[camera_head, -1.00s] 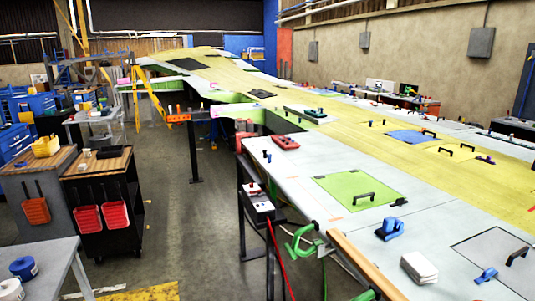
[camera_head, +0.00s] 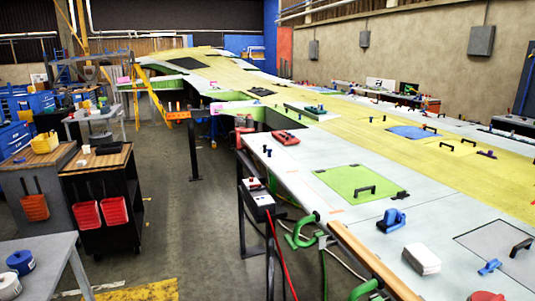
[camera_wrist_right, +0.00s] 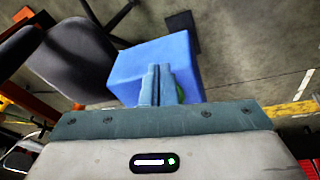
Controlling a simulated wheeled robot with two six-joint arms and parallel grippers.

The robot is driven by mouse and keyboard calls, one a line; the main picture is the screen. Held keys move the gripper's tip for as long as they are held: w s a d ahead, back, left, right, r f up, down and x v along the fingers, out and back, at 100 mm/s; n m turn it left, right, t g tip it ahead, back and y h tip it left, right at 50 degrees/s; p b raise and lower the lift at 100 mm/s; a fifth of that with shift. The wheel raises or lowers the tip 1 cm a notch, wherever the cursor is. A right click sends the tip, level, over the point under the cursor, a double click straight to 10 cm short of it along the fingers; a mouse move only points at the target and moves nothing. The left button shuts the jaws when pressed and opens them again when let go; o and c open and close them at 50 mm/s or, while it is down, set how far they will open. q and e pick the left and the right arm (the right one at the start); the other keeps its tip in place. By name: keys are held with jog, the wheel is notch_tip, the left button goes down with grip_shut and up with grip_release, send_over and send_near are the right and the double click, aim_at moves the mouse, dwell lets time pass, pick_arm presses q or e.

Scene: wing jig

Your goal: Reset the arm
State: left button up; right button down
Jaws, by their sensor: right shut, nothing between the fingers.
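A bit of green shows just right of the fingers. Neither gripper shows in the head view, and my left gripper is not seen.
The long wing (camera_head: 300,190) fills the right of the head view, bearing clamps, handles and a green panel (camera_head: 350,181). Carts (camera_head: 100,165) and a grey table (camera_head: 62,247) stand left. Open floor (camera_head: 190,225) lies between. A dark chair (camera_wrist_right: 75,55) shows in the wrist view.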

jog(key=s+f+b, duration=0.2)
jog(key=s+f, duration=0.5)
jog(key=f, duration=0.4)
jog(key=s+d+f+g+b, duration=0.1)
jog(key=s+f+b, duration=0.1)
jog(key=s+f, duration=0.5)
jog(key=s+d+f+b, duration=0.1)
jog(key=s+f, duration=0.6)
jog(key=f, duration=1)
jog(key=shift+g+b, duration=0.3)
jog(key=shift+b, duration=0.2)
